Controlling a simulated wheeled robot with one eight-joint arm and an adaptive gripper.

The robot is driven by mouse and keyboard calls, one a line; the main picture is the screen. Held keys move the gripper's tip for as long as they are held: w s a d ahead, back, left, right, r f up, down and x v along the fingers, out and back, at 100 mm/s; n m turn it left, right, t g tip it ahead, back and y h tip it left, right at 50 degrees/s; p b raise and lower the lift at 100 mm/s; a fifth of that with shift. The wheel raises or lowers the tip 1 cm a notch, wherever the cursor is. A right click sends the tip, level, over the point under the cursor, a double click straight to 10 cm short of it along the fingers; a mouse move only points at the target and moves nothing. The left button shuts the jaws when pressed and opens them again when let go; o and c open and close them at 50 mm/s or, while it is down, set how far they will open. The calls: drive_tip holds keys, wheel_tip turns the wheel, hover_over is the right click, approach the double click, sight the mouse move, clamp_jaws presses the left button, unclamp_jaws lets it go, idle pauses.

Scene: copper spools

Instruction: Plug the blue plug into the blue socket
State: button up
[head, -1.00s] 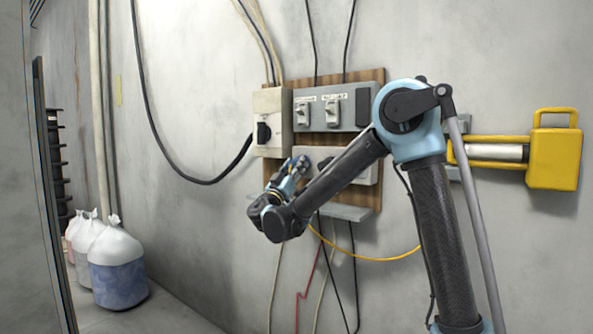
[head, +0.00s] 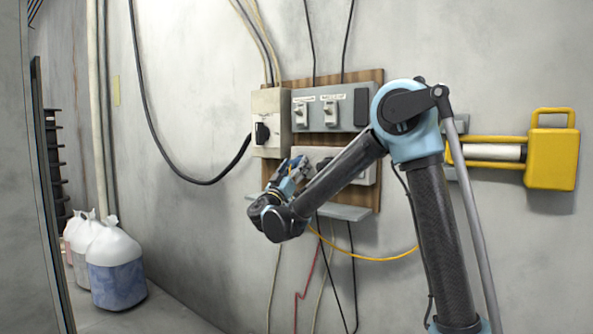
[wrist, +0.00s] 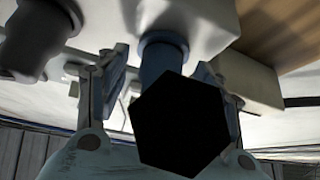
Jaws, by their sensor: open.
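My gripper (wrist: 160,88) is open, with one finger on each side of a dark blue cylinder (wrist: 160,62), which looks like the blue plug. The cylinder meets a blue ring (wrist: 165,38) on the pale box, which looks like the blue socket. A black hexagonal shape covers the near end of the cylinder, so I cannot tell how deep it sits. Gaps show between the fingers and the cylinder. In the head view my gripper (head: 298,168) is at the lower socket box (head: 357,172), and the arm hides much of that box.
A dark round plug or fitting (wrist: 25,45) sits left of my gripper in the wrist view. A grey shelf (head: 350,212) lies below the socket box. A switch box (head: 270,105) and switch panel (head: 340,112) are above. A yellow cable (head: 370,258) hangs below.

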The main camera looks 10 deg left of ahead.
drive_tip(key=v, duration=1.1)
drive_tip(key=shift+s+f, duration=0.25)
drive_tip(key=shift+s, duration=0.05)
drive_tip(key=shift+a, duration=0.1)
